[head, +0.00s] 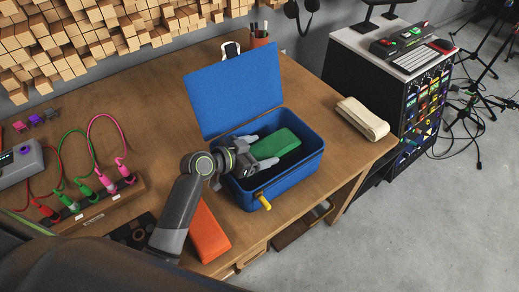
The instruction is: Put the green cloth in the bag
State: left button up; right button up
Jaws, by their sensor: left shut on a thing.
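The bag is a blue, box-shaped case (290,178) on the wooden desk, with its lid (235,92) standing open at the back. The green cloth (277,144) is a folded block inside the case opening, near the rear and right walls. My left gripper (262,150) reaches in over the case's left side and is shut on the green cloth's near left end. I cannot tell whether the cloth touches the case floor. My right gripper is not in view.
An orange folded cloth (205,232) lies in front of the case, beside my left arm. A cream folded cloth (362,118) lies at the desk's right edge. Cables and plugs (100,180) fill the left side. A pen cup (260,40) stands behind the lid.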

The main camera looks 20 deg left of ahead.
pick_arm(q)
jog(key=o, duration=1.1)
jog(key=shift+r, duration=0.15)
jog(key=shift+r+p, duration=0.6)
jog(key=shift+p, duration=0.05)
jog(key=shift+b+v, duration=0.7)
jog(key=shift+v, duration=5.35)
jog(key=shift+f, duration=0.2)
